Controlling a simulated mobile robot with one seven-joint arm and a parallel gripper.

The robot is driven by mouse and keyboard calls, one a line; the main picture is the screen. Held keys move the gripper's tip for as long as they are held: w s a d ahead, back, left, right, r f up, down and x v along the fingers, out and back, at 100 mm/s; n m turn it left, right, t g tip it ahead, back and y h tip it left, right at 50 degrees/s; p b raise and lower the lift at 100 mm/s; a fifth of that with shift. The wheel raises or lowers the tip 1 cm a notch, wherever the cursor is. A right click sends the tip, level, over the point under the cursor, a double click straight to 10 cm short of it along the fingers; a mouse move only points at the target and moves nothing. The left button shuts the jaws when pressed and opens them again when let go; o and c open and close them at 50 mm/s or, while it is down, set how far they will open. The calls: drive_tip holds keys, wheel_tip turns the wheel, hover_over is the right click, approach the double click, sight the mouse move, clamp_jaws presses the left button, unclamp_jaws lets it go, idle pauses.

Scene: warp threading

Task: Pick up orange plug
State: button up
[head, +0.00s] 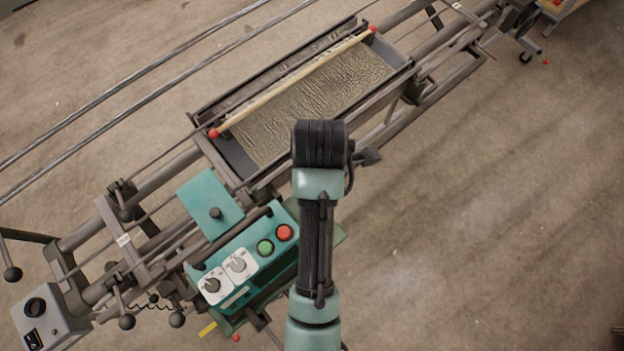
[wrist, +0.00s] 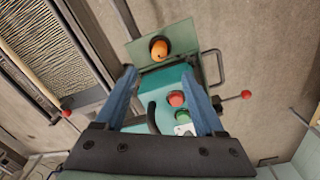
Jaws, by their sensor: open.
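The orange plug (wrist: 158,48) stands on a green plate (wrist: 178,36) in the upper middle of the wrist view. My gripper (wrist: 160,74) is open and empty. Its two blue fingers spread wide on either side of the green control box, and the plug appears just beyond the fingertips, between their lines. I cannot tell the height gap to it. In the head view the plug is hidden behind my arm, and only a corner of the green plate (head: 333,237) shows.
The green control box has a red button (head: 284,232), a green button (head: 265,247) and white-plated dials (head: 238,264). A tray of threads (head: 237,158) with a red-ended wooden rod (head: 290,84) lies behind. Bars and ball-ended levers (head: 127,321) stand left. The floor at right is clear.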

drive_tip(key=f, duration=0.4)
drive_tip(key=f+p, duration=0.1)
drive_tip(key=f, duration=0.6)
drive_tip(key=shift+w+f, duration=0.25)
drive_tip(key=shift+f, duration=0.15)
clamp_jaws()
